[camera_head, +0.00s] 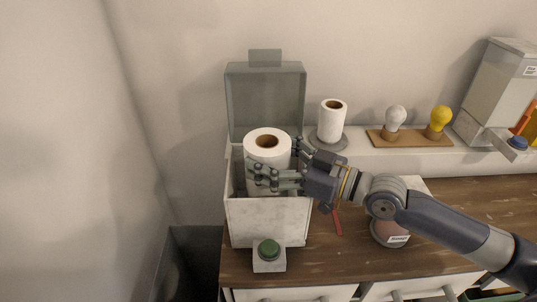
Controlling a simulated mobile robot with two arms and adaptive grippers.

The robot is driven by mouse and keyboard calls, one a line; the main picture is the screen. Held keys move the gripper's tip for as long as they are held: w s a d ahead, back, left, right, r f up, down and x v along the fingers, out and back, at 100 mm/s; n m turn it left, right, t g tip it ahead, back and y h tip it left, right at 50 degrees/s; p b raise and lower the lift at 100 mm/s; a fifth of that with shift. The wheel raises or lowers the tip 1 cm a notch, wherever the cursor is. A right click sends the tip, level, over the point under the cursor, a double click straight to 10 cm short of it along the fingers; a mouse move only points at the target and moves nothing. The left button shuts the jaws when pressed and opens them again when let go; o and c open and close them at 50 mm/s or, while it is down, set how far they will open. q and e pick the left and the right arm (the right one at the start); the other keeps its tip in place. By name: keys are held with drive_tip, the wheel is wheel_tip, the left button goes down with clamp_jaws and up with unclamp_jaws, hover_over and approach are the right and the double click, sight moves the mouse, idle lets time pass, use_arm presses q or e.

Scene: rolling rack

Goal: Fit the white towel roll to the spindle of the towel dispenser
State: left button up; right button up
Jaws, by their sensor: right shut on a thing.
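A white towel roll (267,144) with a brown core stands upright in the opening of a white box-shaped dispenser (268,222). The dispenser's translucent grey lid (265,98) is raised at the back. My right gripper (277,168) comes in from the right and is shut on this roll, its fingers around the side. The roll's lower end is hidden by the box and fingers. The spindle is hidden, so I cannot tell whether the roll is around it. My left gripper is not in view.
Another white roll (332,120) stands on a grey round base behind my right gripper. A white and a yellow bulb (439,119) stand on a wooden board to the right. A grey machine (496,88) stands at the far right.

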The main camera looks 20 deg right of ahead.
drive_tip(key=shift+f, duration=0.25)
drive_tip(key=o, duration=1.6)
drive_tip(key=shift+v, duration=6.05)
